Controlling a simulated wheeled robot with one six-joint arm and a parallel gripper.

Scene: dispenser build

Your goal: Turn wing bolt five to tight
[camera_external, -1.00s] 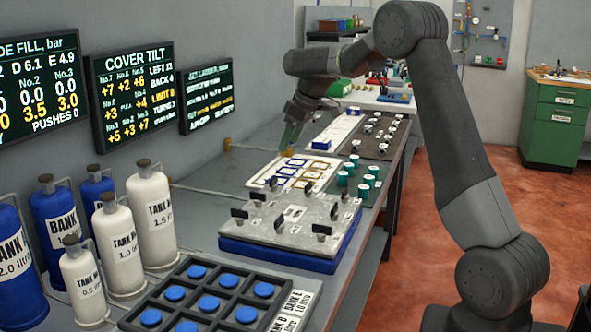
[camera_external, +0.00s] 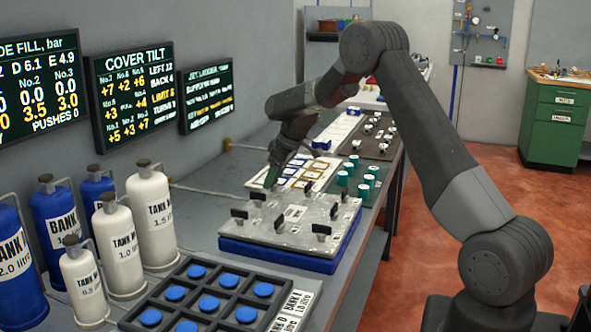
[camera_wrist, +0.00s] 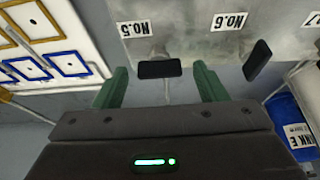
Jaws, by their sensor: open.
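Wing bolt five (camera_wrist: 160,69) is a black wing by the No.5 label in the wrist view, its wing lying crosswise in the picture. My gripper (camera_wrist: 161,76) is open, with one green finger to each side of this wing and gaps on both sides. I cannot tell whether the fingertips are down at the wing's height. In the external view my gripper (camera_external: 269,181) points down at the far left corner of the grey cover (camera_external: 290,237), close to a black wing (camera_external: 257,196).
Wing bolt six (camera_wrist: 257,60) stands turned at a slant to the right of the gripper. Several other black wings stand on the cover, which sits on a blue base (camera_external: 277,256). A white board (camera_wrist: 50,20) with blue and yellow frames lies beside the cover.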

